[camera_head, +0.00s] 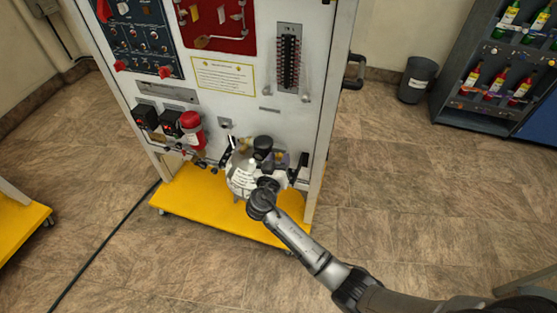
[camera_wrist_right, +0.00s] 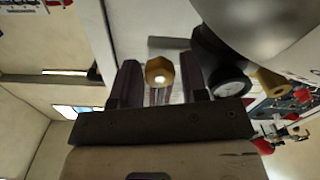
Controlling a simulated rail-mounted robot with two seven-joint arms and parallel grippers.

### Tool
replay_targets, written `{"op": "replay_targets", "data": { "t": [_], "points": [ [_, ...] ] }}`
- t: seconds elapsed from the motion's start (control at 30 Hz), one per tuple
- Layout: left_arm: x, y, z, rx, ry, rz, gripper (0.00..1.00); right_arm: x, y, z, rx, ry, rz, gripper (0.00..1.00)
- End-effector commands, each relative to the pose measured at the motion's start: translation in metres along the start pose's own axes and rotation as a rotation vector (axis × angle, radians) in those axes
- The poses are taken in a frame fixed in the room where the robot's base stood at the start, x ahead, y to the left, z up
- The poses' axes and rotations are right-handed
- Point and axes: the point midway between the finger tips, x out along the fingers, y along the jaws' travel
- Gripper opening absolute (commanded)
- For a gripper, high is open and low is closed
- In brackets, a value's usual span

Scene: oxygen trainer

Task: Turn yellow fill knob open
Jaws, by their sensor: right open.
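The yellow knob (camera_wrist_right: 159,72) shows in the right wrist view as a faceted yellow cap with a pale centre. My right gripper (camera_wrist_right: 159,64) is open, with one dark finger on each side of the knob and a visible gap on both sides. It holds nothing. How deep the knob sits between the fingers is hard to tell. I cannot make out the knob clearly in that view. My left gripper is not in view.
A round black-rimmed gauge (camera_wrist_right: 229,84) is close beside the right finger in the wrist view. The yellow base (camera_head: 185,203) juts out below. Open floor lies to the right, before a bin (camera_head: 418,80).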

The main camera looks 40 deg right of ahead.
Motion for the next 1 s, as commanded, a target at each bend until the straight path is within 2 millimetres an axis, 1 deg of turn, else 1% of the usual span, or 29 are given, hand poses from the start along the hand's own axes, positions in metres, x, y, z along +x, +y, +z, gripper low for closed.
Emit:
{"op": "replay_targets", "data": {
  "t": [0.07, 0.1, 0.43, 0.63, 0.77, 1.0],
  "points": [
    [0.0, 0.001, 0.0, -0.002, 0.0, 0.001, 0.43, 0.0, 0.0, 0.0, 0.0, 0.0, 0.0, 0.4],
    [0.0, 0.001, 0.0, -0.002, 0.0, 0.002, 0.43, 0.0, 0.0, 0.0, 0.0, 0.0, 0.001, 0.39],
    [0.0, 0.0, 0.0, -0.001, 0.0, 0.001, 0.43, 0.0, 0.0, 0.0, 0.0, 0.0, 0.001, 0.07],
    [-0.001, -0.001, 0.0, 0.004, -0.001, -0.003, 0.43, 0.0, 0.0, -0.001, -0.015, 0.0, 0.001, 0.06],
    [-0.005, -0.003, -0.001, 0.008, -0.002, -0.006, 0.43, 0.0, 0.001, -0.002, -0.061, 0.0, 0.001, 0.06],
    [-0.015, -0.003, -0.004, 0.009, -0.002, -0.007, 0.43, 0.0, 0.002, -0.003, -0.239, 0.0, 0.003, 0.06]
  ]
}}
